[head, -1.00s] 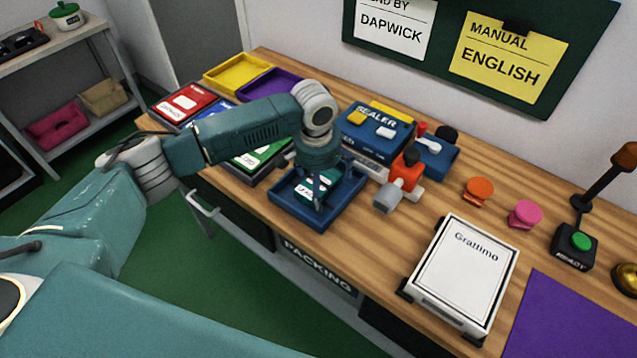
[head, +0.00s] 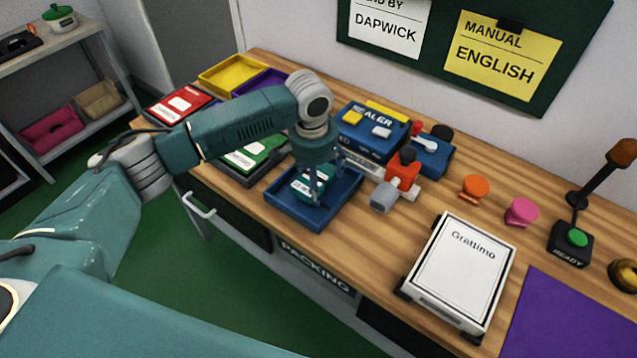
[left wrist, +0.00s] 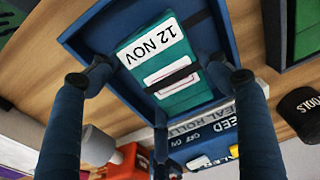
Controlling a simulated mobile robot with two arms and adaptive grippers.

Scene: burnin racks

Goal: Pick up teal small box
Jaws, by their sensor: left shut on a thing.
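The teal small box (head: 309,188) has a white label reading "12 NOV" and a dark band. It is over the blue tray (head: 294,217) on the wooden bench; whether it still touches the tray floor is hard to tell. My left gripper (head: 315,194) points down over the tray and is shut on the box. In the left wrist view the box (left wrist: 172,72) lies between the two fingertips (left wrist: 163,76), label toward the camera, with the tray (left wrist: 100,35) behind it. The fingers partly hide the box in the head view. My right gripper is out of view.
The blue sealer (head: 370,133) and a red-and-grey tool (head: 402,172) stand close behind and right of the tray. A white "Grattimo" box (head: 463,265) and a purple mat (head: 560,318) lie to the right.

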